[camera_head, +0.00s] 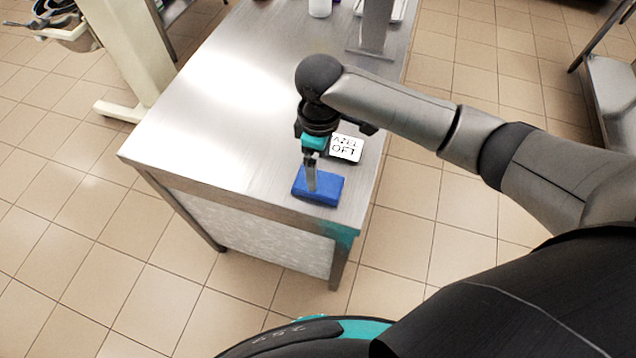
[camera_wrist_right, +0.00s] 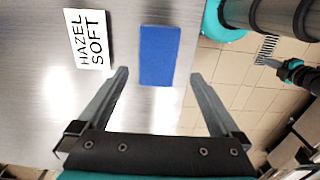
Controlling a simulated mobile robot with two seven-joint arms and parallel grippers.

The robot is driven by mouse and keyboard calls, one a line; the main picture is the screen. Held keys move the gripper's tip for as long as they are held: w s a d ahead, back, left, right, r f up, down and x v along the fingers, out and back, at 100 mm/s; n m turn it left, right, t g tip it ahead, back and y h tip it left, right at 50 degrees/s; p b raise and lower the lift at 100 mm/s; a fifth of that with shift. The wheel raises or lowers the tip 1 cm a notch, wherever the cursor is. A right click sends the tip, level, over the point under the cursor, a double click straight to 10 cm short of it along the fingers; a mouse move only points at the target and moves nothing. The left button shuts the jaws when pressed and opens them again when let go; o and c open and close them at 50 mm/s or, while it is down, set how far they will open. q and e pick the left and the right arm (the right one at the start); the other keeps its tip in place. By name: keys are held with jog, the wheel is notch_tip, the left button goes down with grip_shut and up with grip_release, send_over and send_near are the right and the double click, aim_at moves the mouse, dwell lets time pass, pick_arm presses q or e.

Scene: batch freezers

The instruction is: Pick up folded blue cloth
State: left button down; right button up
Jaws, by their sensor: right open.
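The folded blue cloth (camera_head: 326,188) lies flat near the front right corner of the steel table (camera_head: 225,110). In the right wrist view the cloth (camera_wrist_right: 160,55) lies ahead of the fingertips, roughly centred between their lines. My right gripper (camera_head: 311,186) points down at the cloth in the head view, and a finger overlaps the cloth there. In the right wrist view my right gripper (camera_wrist_right: 160,76) is open, with its two fingers wide apart and nothing held. Whether it touches the cloth I cannot tell.
A white card (camera_head: 346,148) lettered "HAZEL SOFT" lies just behind the cloth; it also shows in the wrist view (camera_wrist_right: 86,39). A metal post (camera_head: 374,28) stands farther back on the table. The table's left part is clear.

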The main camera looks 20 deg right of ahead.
jog(key=shift+w+f+b, duration=0.15)
jog(key=shift+f+b, duration=0.05)
jog(key=shift+f, duration=1.55)
jog(key=shift+w+f+b, duration=0.1)
jog(key=shift+f+b, duration=0.05)
jog(key=shift+f, duration=1.6)
jog(key=c, duration=1.1)
jog(key=shift+c, duration=0.2)
jog(key=shift+r, duration=0.1)
notch_tip(320, 180, up, 20)
jog(key=p, duration=0.2)
